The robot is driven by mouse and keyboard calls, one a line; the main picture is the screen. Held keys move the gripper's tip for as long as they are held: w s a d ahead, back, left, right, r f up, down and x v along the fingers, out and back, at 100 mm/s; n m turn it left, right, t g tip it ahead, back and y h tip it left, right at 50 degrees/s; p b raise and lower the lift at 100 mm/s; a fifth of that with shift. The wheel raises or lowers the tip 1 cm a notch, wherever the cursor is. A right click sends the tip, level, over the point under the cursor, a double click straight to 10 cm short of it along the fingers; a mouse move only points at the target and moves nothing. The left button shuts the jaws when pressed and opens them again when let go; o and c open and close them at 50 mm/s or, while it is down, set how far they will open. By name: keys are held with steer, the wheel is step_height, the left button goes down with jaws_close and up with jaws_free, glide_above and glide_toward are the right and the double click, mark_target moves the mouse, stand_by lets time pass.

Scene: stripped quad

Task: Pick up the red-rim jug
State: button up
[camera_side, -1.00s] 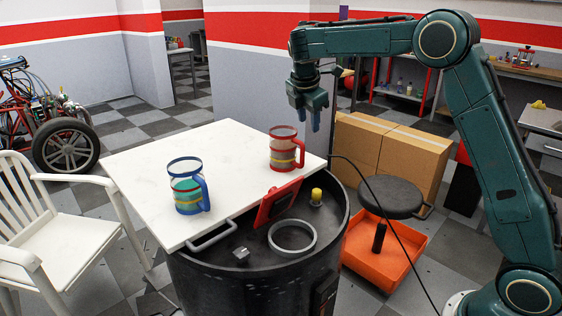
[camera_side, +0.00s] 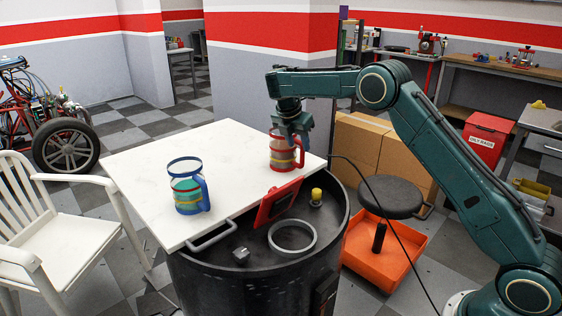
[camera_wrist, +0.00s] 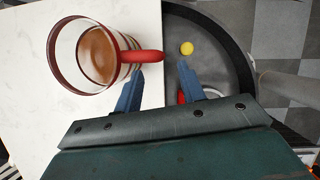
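The red-rim jug (camera_side: 281,158) stands upright at the right corner of the white tabletop. In the wrist view, the jug (camera_wrist: 67,48) is seen from above, clear-walled with brown inside. Its red handle (camera_wrist: 146,57) points right, just beyond my left fingertip and partly across the gap. My gripper (camera_side: 296,139) is at the jug's rim and handle side, overlapping it in the side view. In the wrist view, my gripper (camera_wrist: 161,69) has its two blue fingers apart, with nothing held between them. Whether a finger touches the jug cannot be told.
A blue-rim jug (camera_side: 186,187) stands on the white tabletop (camera_side: 190,145), left of the red-rim jug. The black drum (camera_side: 260,275) beside it bears a red tablet-like thing (camera_side: 277,203), a grey ring (camera_side: 292,250) and a yellow-topped piece (camera_side: 316,195). The tabletop's middle is clear.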

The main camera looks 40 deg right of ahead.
mark_target(301, 154)
steer(key=shift+x, duration=3.2)
steer(key=shift+r, duration=0.1)
jaws_close()
